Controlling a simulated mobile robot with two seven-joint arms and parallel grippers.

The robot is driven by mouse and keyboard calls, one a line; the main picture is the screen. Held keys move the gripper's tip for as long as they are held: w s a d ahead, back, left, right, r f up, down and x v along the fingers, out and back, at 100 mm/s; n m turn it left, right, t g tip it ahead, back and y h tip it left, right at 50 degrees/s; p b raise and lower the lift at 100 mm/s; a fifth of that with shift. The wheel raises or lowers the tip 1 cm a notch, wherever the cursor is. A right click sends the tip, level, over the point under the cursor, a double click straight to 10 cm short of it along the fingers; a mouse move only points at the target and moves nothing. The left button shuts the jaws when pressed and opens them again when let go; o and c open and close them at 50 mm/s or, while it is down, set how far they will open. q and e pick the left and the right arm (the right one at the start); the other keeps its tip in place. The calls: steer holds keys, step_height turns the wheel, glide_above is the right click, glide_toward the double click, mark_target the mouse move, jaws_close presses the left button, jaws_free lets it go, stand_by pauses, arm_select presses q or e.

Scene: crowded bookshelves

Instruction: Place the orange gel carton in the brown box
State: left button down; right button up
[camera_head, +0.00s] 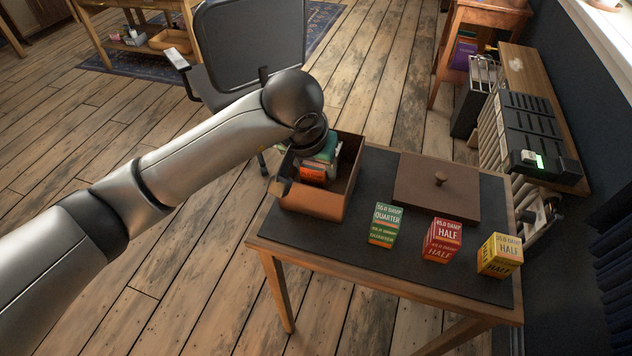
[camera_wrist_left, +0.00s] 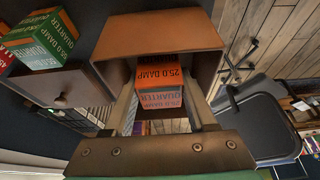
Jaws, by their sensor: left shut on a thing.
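The orange gel carton (camera_head: 312,173), with a paler lower part marked QUARTER, is inside the opening of the brown box (camera_head: 312,204). My left gripper (camera_head: 318,165) reaches down into the box from above and is shut on the carton. In the left wrist view the carton (camera_wrist_left: 160,88) sits between the two fingers, with the brown box wall (camera_wrist_left: 165,34) beyond it. I cannot tell whether the carton touches the box floor. My right gripper is not in view.
A green carton (camera_head: 386,225), a red carton (camera_head: 442,241) and a yellow carton (camera_head: 499,256) stand along the table's front. The brown lid (camera_head: 425,190) with a knob lies right of the box. A dark chair (camera_head: 250,50) stands behind the table.

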mark_target(316, 181)
arm_select(q)
step_height(316, 181, down, 3)
steer(key=shift+f+b, duration=0.1)
steer(key=shift+b, duration=0.35)
steer(key=shift+f, duration=0.25)
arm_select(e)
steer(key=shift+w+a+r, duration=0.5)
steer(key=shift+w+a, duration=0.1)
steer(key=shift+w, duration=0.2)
arm_select(q)
steer(key=shift+f, duration=0.15)
steer(key=shift+c, duration=1)
jaws_free()
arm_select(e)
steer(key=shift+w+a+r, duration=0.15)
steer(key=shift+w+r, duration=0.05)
arm_select(q)
steer(key=p+v, duration=0.3)
steer(key=v, duration=0.9)
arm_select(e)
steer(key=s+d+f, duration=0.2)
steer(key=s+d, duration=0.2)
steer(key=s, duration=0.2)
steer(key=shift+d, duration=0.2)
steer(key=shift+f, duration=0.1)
